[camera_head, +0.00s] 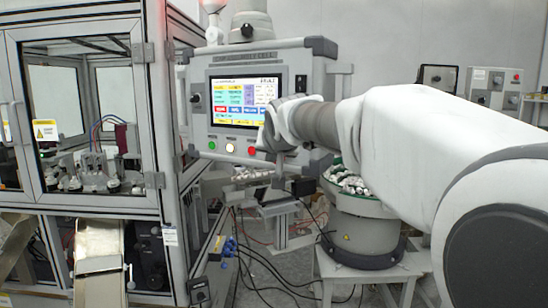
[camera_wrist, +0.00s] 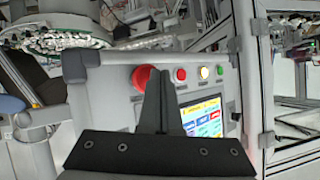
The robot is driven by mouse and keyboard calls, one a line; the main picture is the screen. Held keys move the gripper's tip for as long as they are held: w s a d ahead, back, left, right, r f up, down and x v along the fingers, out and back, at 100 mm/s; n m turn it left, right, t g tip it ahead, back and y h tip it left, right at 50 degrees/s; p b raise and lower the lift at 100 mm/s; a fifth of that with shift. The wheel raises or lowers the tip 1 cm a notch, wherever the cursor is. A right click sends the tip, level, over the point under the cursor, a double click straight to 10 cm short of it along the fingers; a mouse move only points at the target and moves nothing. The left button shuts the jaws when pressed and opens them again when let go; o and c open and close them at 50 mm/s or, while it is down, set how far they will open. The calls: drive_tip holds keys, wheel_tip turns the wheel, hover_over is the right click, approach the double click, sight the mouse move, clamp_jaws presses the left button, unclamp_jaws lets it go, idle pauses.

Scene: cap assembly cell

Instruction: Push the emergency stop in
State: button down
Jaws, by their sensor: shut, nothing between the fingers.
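The emergency stop is a big red round button (camera_wrist: 143,77) on the grey control panel (camera_wrist: 103,97). It shows in the wrist view left of centre. My gripper (camera_wrist: 159,72) is shut and empty, its dark fingers pointing at the panel and covering the button's right part. I cannot tell whether the fingertips touch it or how far in the button sits. In the head view my wrist and gripper are in front of the panel's lower right, and the emergency stop is hidden behind them.
A glazed machine cabinet (camera_head: 153,130) stands left. A round parts feeder (camera_head: 362,222) stands below my arm.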

drive_tip(key=shift+w+d, duration=0.2)
drive_tip(key=shift+w, duration=0.15)
idle(0.5)
drive_tip(key=shift+s+a+b, duration=0.4)
drive_tip(key=shift+s+b, duration=0.2)
drive_tip(key=shift+s, duration=0.15)
drive_tip(key=shift+f, duration=0.1)
drive_tip(key=s+b, duration=0.1)
drive_tip(key=s+a+b, duration=0.1)
drive_tip(key=s, duration=0.1)
drive_tip(key=s+a+b, duration=0.1)
drive_tip(key=b, duration=0.1)
drive_tip(key=shift+s+a, duration=0.15)
drive_tip(key=shift+a, duration=0.1)
